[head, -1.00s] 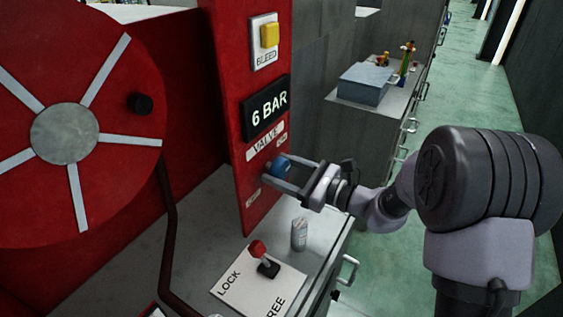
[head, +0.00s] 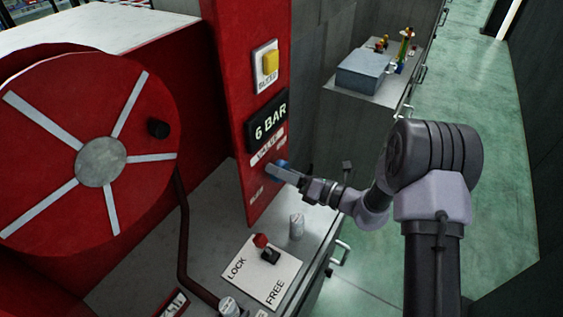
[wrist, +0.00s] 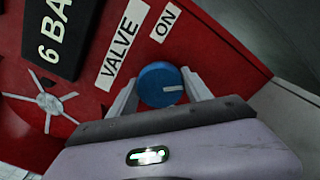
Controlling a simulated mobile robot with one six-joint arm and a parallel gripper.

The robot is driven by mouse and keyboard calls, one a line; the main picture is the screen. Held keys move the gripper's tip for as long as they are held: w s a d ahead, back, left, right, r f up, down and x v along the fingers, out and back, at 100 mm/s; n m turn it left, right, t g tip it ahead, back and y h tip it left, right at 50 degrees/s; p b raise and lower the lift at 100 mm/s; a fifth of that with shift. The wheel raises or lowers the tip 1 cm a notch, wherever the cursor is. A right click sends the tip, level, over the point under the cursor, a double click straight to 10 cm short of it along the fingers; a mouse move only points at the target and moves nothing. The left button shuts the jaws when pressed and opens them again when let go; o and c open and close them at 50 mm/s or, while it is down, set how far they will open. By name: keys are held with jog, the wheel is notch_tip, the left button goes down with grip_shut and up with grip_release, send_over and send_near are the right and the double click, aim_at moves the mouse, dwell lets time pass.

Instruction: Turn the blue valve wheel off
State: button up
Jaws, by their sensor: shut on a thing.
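The blue valve wheel (wrist: 158,86) is on the red panel (wrist: 225,60), beside the VALVE label (wrist: 123,45) and the ON label (wrist: 165,24). A white mark on the wheel points right in the wrist view. My gripper (wrist: 160,90) has one finger on each side of the wheel and is shut on it. In the head view the gripper (head: 275,170) reaches the panel from the right, and its fingers cover much of the wheel (head: 280,163). A small label below the wheel is too blurred to read in the head view.
Above the wheel are the 6 BAR display (head: 267,120) and a yellow BLEED button (head: 270,62). A red-knobbed lever (head: 262,242) on a LOCK/FREE plate and a can (head: 297,227) stand below. A large red reel (head: 60,190) is at left. Green floor at right is clear.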

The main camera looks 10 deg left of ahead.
jog(key=m+p, duration=0.3)
jog(key=m, duration=0.1)
jog(key=shift+r+m+p, duration=0.1)
jog(key=shift+m+p, duration=0.2)
jog(key=shift+p, duration=0.1)
jog(key=m+p, duration=0.3)
jog(key=m, duration=0.1)
jog(key=shift+m, duration=0.3)
jog(key=m+p, duration=0.1)
jog(key=m, duration=0.3)
jog(key=shift+p, duration=0.4)
jog(key=shift+f+m+p, duration=0.2)
jog(key=shift+m+p, duration=0.4)
jog(key=shift+m, duration=1.8)
jog(key=o, duration=1.4)
jog(key=shift+c, duration=0.2)
